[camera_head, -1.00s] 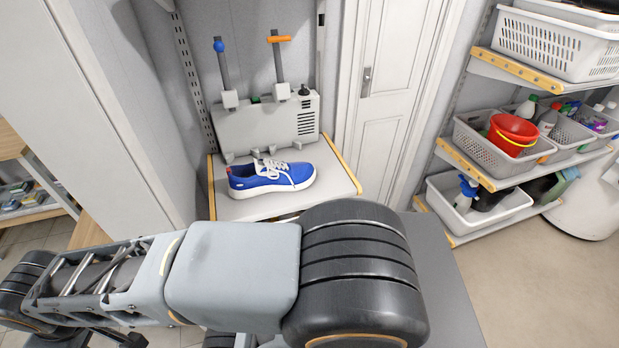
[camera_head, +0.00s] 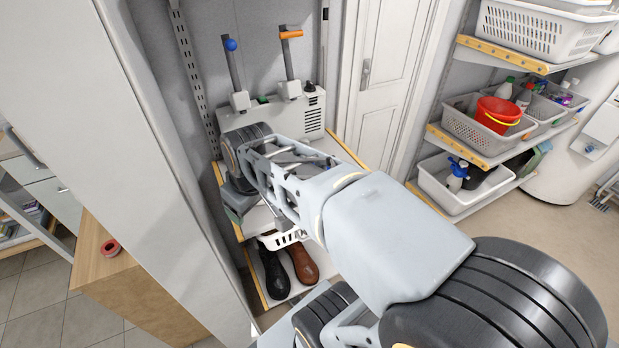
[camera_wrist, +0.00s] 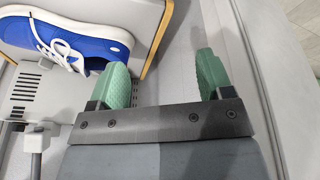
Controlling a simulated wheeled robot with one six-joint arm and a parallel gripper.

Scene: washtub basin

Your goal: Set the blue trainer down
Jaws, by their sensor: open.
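The blue trainer (camera_wrist: 88,47), with white laces and a white sole, sits at the upper left of the wrist view on a pale shelf (camera_wrist: 142,10) with a wooden edge. My arm hides it in the head view. My gripper (camera_wrist: 163,78) is open, its two green fingers wide apart with nothing between them. The left finger is close to one end of the trainer; I cannot tell whether they touch. The right finger is out beyond the shelf edge. In the head view my gripper (camera_head: 236,205) is partly hidden at the shelf's left side.
A grey machine (camera_head: 270,117) with two upright posts stands at the back of the shelf. A dark shoe (camera_head: 273,272) and a brown shoe (camera_head: 302,263) stand on a lower level. A tall white panel (camera_head: 130,130) is close on the left. Basket shelves (camera_head: 480,155) stand right.

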